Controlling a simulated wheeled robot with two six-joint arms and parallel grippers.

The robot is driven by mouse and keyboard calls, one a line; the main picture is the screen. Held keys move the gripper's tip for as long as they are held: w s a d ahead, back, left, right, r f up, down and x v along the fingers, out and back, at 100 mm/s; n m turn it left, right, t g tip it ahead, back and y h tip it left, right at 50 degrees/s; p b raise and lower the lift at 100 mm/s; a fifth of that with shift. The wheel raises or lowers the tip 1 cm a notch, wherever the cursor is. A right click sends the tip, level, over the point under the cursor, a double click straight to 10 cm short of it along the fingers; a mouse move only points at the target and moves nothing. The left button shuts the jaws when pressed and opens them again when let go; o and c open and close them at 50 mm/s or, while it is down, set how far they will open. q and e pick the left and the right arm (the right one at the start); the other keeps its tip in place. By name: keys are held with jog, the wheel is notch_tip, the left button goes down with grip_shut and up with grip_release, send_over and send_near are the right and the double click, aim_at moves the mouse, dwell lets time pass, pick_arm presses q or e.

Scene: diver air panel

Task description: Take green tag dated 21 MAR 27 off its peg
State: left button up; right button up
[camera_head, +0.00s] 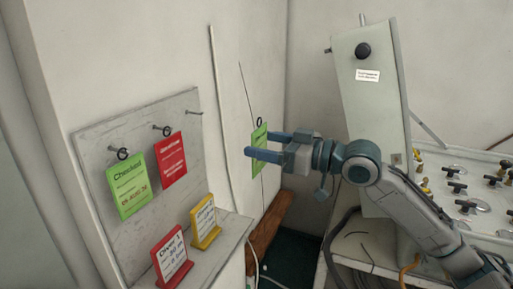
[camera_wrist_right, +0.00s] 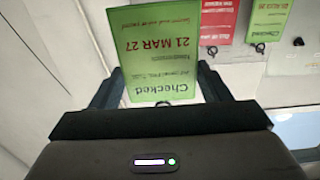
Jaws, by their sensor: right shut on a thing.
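The green "Checked" tag (camera_head: 258,138) is off the board, held out to its right with its ring at the top. In the right wrist view the tag (camera_wrist_right: 155,45) appears upside down and reads 21 MAR 27. My right gripper (camera_head: 257,145) is shut on it, with a finger on either side. The right peg (camera_head: 194,112) on the board is bare. My left gripper is in neither view.
The grey board (camera_head: 95,140) holds another green tag (camera_head: 128,188) and a red tag (camera_head: 171,160). Red (camera_head: 172,258) and yellow (camera_head: 205,222) stand-up signs sit on the ledge below. A panel with several valves (camera_head: 466,206) stands at right.

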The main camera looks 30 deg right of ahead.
jog(key=shift+s+d+f+b, duration=0.15)
jog(key=shift+s+d+b, duration=0.2)
jog(key=shift+d, duration=0.1)
jog(key=shift+s+d+b, duration=0.25)
jog(key=shift+s+b, duration=0.2)
jog(key=shift+s, duration=0.15)
jog(key=shift+s, duration=0.1)
